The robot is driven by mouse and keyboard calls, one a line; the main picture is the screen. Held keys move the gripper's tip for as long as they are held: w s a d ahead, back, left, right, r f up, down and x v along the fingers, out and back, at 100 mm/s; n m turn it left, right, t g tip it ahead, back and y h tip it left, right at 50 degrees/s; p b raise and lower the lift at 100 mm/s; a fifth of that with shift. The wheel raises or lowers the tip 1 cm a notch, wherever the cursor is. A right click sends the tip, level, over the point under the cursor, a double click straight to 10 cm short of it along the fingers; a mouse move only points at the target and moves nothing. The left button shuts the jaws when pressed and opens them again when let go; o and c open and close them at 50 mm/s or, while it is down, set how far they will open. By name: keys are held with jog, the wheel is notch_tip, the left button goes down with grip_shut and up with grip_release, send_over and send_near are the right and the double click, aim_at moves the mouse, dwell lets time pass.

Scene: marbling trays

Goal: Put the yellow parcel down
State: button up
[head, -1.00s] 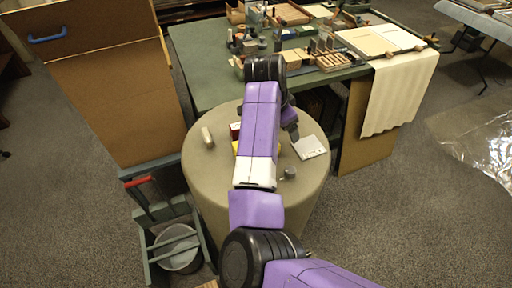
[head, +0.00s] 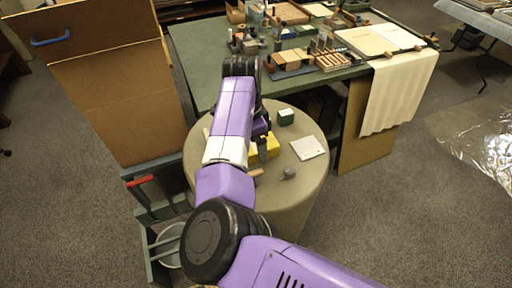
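The yellow parcel (head: 271,149) is on the round beige-topped table (head: 306,178), right of my arm, which hides its left part. My gripper (head: 262,146) is at the parcel, with a dark finger across the parcel's near side. The far finger is hidden. I cannot tell whether the fingers are closed on the parcel, or whether it rests fully on the top.
A crowded green workbench (head: 195,60) stands behind. A large cardboard sheet (head: 120,90) stands at left.

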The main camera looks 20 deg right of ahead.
jog(key=shift+f, duration=0.6)
jog(key=shift+d, duration=0.1)
jog(key=c, duration=1.7)
jog(key=shift+r, duration=0.1)
grip_shut()
